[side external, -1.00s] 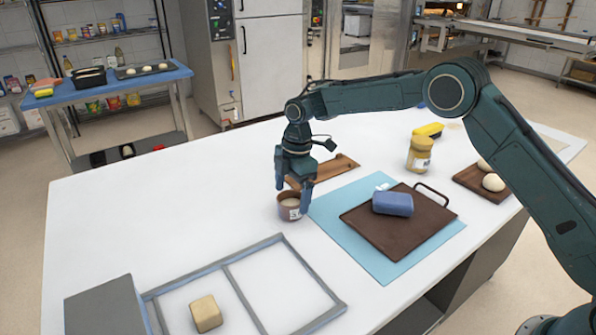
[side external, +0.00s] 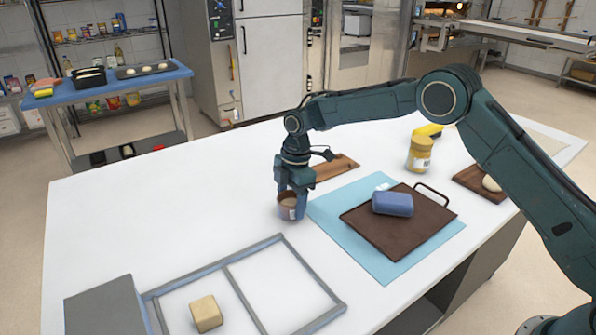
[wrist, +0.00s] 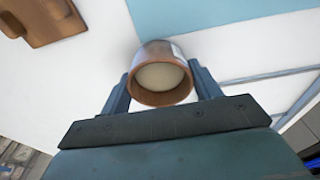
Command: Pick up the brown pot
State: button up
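The brown pot (side external: 288,201) is a small round pot with a brown rim, a pale inside and a light label patch. It stands upright on the white table. My gripper (side external: 291,205) points down over it with one finger on each side. In the wrist view the pot (wrist: 161,95) lies between the two fingers of my gripper (wrist: 161,80). Both fingers look very near its wall, but I cannot tell whether they press on it. The far finger and part of the pot's side are hidden in the side view.
A wooden board (side external: 335,168) lies just behind the pot. A grey frame (side external: 285,320) lies in front. The table left of the pot is clear.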

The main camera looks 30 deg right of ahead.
aim_at(291, 198)
jog(key=shift+c, duration=1.3)
jog(key=shift+r, duration=5.05)
